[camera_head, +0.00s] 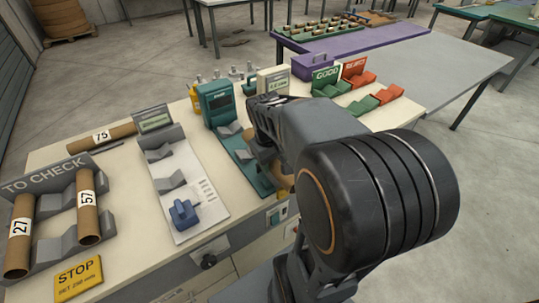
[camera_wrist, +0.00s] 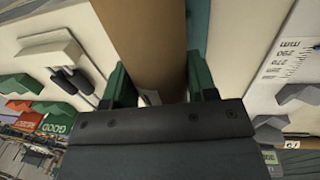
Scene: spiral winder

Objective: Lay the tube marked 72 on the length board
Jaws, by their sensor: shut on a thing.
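My gripper (camera_wrist: 157,88) is shut on a brown cardboard tube (camera_wrist: 145,40) in the wrist view, with a green finger on each side. No number shows on this tube. In the head view my arm hides most of it; a brown end (camera_head: 285,184) shows below the arm, near the teal board (camera_head: 262,184). The white length board (camera_head: 200,200), with grey cradles, a blue slider and a printed scale, lies left of my gripper. Its cradles look empty. Part of it also shows at the right of the wrist view (camera_wrist: 262,95).
The TO CHECK rack (camera_head: 45,185) holds tubes 27 (camera_head: 19,235) and 57 (camera_head: 87,205). Tube 75 (camera_head: 100,138) lies behind it. A teal instrument (camera_head: 216,102) stands behind the teal board. Green GOOD (camera_head: 326,80) and red racks (camera_head: 357,72) stand at the back right.

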